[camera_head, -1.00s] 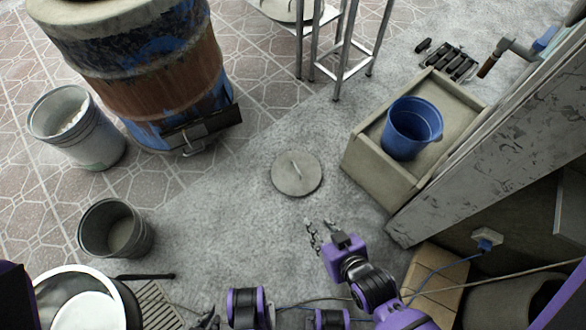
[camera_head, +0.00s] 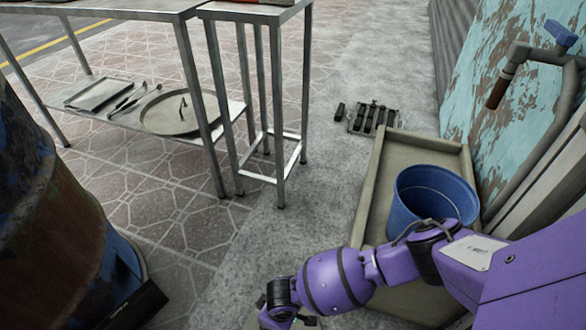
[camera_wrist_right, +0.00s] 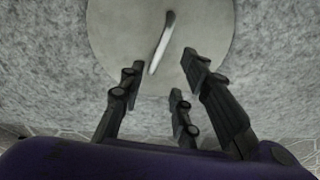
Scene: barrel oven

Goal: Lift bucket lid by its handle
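A round grey lid (camera_wrist_right: 112,30) lies flat on the concrete floor in the right wrist view. A thin bar handle (camera_wrist_right: 160,45) stands across its middle. My right gripper (camera_wrist_right: 163,75) has its dark fingers spread apart with nothing between them. They point toward the lid, on the near side of the handle, and the handle is clear of them in this view. Whether the fingertips touch the lid I cannot tell. In the head view my purple right arm covers the floor at the bottom, so the lid is largely hidden there. My left gripper is not in view.
A blue bucket (camera_head: 430,185) stands in a stone basin (camera_head: 375,205) at the right, close behind my arm. A metal table with a lower shelf holds another round lid (camera_head: 165,112). A rusty barrel (camera_head: 45,220) stands at the left. Floor between them is clear.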

